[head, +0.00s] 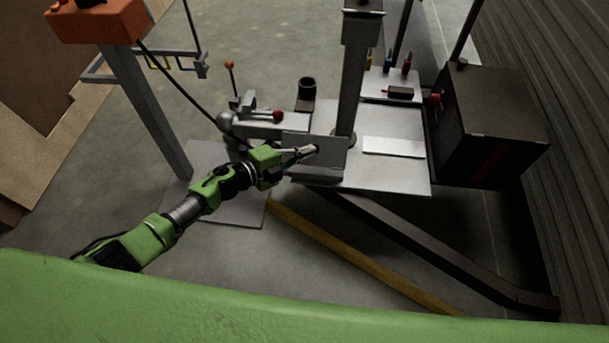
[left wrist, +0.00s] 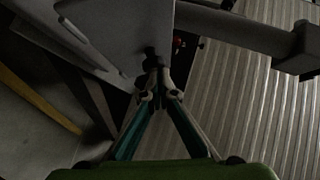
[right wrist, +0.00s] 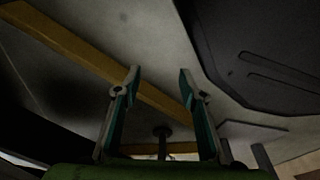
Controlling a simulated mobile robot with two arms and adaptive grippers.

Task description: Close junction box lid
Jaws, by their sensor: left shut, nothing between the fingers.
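A flat grey panel (head: 329,163), which looks like the junction box lid, stands tilted up at the near edge of the grey trailer-tongue platform, left of the post. It also shows as a pale plate in the left wrist view (left wrist: 122,32). The box body is not clearly seen. My left gripper (head: 314,148) is shut and empty, its tips at the upper part of the panel. In the left wrist view the closed tips (left wrist: 155,68) are at the plate's edge; I cannot tell whether they touch. My right gripper (right wrist: 160,75) is open and empty, away from the panel.
A grey post (head: 352,85) rises just behind the panel. A dark box (head: 490,125) stands at the right, and a pale flat plate (head: 393,147) lies on the platform. A red-knobbed lever (head: 277,115) is at the left. A yellow strip (head: 350,258) crosses the floor.

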